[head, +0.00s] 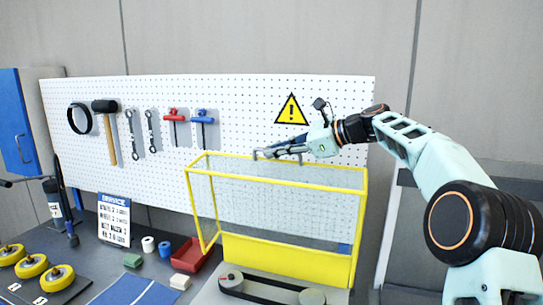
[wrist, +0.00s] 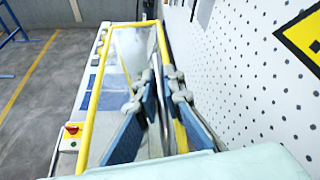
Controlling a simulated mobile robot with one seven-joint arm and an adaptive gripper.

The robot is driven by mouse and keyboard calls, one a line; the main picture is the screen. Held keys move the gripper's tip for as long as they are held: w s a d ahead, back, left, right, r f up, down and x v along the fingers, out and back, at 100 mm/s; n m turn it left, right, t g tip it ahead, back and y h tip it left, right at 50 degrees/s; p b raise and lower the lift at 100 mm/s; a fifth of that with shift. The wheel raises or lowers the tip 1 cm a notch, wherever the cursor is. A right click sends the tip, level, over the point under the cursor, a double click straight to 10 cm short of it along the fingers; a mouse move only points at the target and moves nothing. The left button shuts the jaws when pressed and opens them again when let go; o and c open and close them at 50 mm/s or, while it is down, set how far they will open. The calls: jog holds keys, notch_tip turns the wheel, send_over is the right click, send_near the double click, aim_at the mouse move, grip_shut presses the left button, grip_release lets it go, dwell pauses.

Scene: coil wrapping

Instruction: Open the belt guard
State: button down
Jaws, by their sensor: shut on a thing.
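The belt guard (head: 285,256) is a yellow frame with wire mesh. It stands tilted up above the bench, and the belt and its grey pulleys (head: 270,287) show uncovered below and in front of it. A grey handle (head: 262,154) sits on the guard's upper edge. My gripper (head: 276,152) is at this handle, reaching in from the right, and is shut on it. In the wrist view, the blue-padded fingers (wrist: 164,98) lie on either side of the grey handle bar, next to the yellow frame (wrist: 97,100).
A pegboard (head: 240,115) with hanging tools and a warning sign (head: 291,110) stands close behind the guard. A red tray (head: 188,256), small blocks and a service card (head: 114,219) are to its left. A red-knobbed switch box (wrist: 72,134) shows in the wrist view.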

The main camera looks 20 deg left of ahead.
jog(key=shift+w+d, duration=0.1)
jog(key=shift+w, duration=0.6)
jog(key=c, duration=2.3)
grip_release()
jog(key=shift+w, duration=0.1)
jog(key=shift+r, duration=0.1)
jog(key=v, duration=1.2)
